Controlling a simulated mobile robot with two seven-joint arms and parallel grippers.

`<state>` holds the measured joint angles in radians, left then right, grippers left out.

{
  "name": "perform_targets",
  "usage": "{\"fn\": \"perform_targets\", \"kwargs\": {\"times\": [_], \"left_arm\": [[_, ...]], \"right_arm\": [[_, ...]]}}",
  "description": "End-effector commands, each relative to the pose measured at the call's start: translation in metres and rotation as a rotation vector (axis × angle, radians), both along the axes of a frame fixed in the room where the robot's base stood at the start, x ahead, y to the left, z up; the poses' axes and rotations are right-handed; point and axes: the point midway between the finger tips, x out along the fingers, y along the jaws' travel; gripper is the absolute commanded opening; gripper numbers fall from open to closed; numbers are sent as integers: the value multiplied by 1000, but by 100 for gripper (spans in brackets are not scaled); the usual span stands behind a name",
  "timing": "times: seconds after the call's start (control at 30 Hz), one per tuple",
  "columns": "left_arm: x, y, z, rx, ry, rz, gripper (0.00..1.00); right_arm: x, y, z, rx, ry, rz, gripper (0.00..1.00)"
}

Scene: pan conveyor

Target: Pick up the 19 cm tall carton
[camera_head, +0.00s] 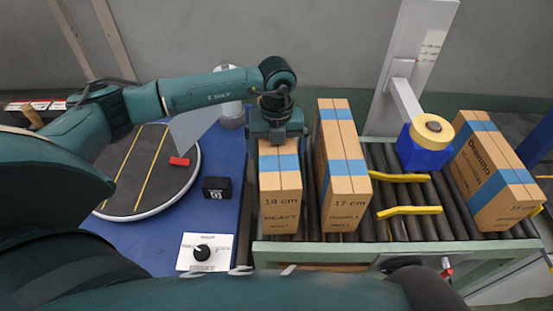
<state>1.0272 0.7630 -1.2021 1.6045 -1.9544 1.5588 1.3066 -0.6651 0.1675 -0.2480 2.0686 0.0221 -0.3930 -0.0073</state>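Three brown cartons with blue tape stand on the roller conveyor (400,226). The left carton (280,208) has a label that looks like "18 cm" or "19 cm", with "HEAVY" below. The middle, taller-looking carton (346,195) seems to read "17 cm". The right carton (494,180) has a small figure I cannot read surely. My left gripper (277,136) points down at the top back of the left carton; its fingertips are hidden, so I cannot tell whether it grips. My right gripper is not in view.
Yellow bars (408,211) lie across the rollers between the middle and right cartons. A blue block with a tape roll (426,142) is on a post behind them. Left are a round turntable (130,200), a black box (217,188) and a dial panel (204,252).

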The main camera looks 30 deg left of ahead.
Motion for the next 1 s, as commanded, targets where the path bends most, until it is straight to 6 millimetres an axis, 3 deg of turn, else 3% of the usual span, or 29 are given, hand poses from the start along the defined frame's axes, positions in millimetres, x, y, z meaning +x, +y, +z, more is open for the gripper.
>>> {"fn": "perform_targets", "kwargs": {"times": [0.87, 1.0], "left_arm": [[0, 0, 1, -1, -1, 0, 29], [1, 0, 3, -2, -5, 0, 29]], "right_arm": [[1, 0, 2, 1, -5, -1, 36], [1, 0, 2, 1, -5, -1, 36]]}}
